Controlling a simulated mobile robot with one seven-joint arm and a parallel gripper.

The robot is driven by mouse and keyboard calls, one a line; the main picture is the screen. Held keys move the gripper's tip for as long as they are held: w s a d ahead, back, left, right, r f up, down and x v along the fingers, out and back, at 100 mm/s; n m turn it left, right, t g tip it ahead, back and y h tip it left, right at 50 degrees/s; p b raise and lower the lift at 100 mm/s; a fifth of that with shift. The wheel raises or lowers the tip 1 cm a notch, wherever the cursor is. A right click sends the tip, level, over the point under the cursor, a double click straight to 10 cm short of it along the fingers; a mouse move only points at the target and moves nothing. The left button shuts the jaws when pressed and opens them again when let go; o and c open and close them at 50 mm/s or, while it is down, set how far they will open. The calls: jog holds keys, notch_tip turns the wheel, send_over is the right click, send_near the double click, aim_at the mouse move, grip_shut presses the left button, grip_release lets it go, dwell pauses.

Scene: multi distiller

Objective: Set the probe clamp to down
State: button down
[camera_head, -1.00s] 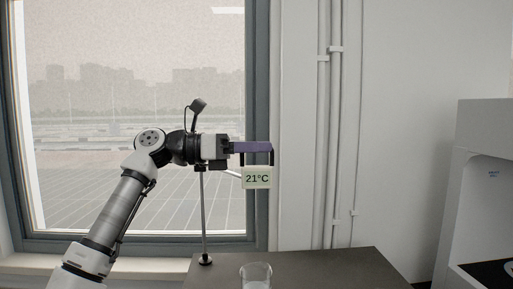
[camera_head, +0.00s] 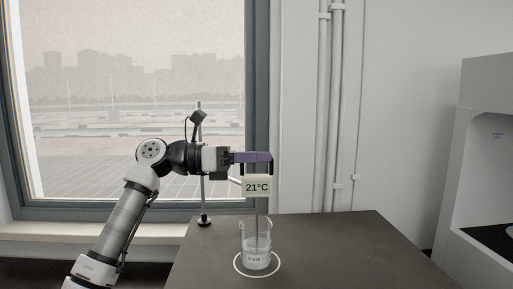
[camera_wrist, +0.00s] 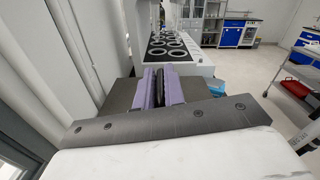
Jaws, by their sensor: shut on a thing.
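My gripper (camera_head: 266,158) has purple fingers and is shut on the dark handle of the probe clamp, which shows between the fingers in the wrist view (camera_wrist: 168,85). The joint between clamp and rod is hidden by my arm.
The beaker stands inside a white ring (camera_head: 277,267) on the dark table (camera_head: 340,245). The table is clear to the right of it. A white cabinet (camera_head: 490,150) is at the far right. A window is behind.

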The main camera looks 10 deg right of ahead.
jog(key=shift+f, duration=0.35)
jog(key=c, duration=1.5)
grip_release()
jog(key=shift+a, duration=0.1)
jog(key=shift+r, duration=0.1)
jog(key=a, duration=0.4)
jog(key=w+a+b, duration=0.1)
jog(key=a, duration=0.4)
jog(key=w+a, duration=0.1)
jog(key=a, duration=0.3)
jog(key=shift+w+a, duration=0.25)
